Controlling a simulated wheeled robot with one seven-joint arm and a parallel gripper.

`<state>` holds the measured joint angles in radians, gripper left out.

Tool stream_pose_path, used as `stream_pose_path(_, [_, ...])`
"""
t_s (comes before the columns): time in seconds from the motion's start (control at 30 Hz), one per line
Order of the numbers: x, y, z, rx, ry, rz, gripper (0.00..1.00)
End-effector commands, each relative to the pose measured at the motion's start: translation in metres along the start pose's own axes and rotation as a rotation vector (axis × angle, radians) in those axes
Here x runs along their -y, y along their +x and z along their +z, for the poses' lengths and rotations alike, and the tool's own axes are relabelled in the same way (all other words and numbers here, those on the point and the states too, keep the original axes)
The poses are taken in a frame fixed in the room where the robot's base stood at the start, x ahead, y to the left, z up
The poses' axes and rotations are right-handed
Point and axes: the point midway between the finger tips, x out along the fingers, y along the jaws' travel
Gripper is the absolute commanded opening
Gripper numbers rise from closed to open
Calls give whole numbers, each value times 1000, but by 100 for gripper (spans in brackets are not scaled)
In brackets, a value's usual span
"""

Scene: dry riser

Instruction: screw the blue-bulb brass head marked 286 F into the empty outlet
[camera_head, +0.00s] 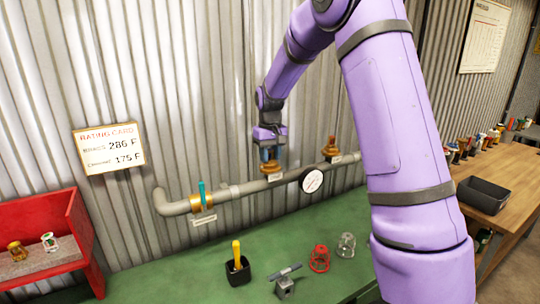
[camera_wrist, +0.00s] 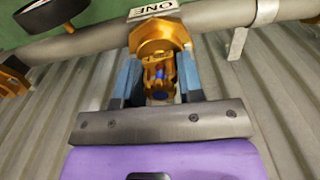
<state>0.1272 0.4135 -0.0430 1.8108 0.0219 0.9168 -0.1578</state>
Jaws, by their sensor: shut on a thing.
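My gripper (camera_head: 269,152) is shut on a brass head, upright at the middle outlet of the grey wall pipe. In the wrist view my gripper (camera_wrist: 160,84) has a blue-grey finger on each side of the brass head (camera_wrist: 158,66), and a blue bulb shows within its frame. The head meets the brass outlet (camera_wrist: 160,35), beside a label reading ONE; I cannot tell how far the threads are engaged. The outlet also shows in the head view (camera_head: 270,167). No 286 F mark is readable on the head. The rating card (camera_head: 109,150) lists brass 286 F and chrome 175 F.
A red tray (camera_head: 35,225) holds two heads. A black cup, a small clamp-like tool and two cages stand on the green bench (camera_head: 200,275).

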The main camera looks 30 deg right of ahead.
Motion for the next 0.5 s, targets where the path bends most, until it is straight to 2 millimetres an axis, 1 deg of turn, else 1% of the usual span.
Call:
stream_pose_path(0.07, [0,0,0,0,54,1,7])
stream_pose_path(0.3, [1,0,0,0,351,1,7])
stream_pose_path(0.4, [1,0,0,0,441,1,7])
stream_pose_path(0.5, [1,0,0,0,483,0,7])
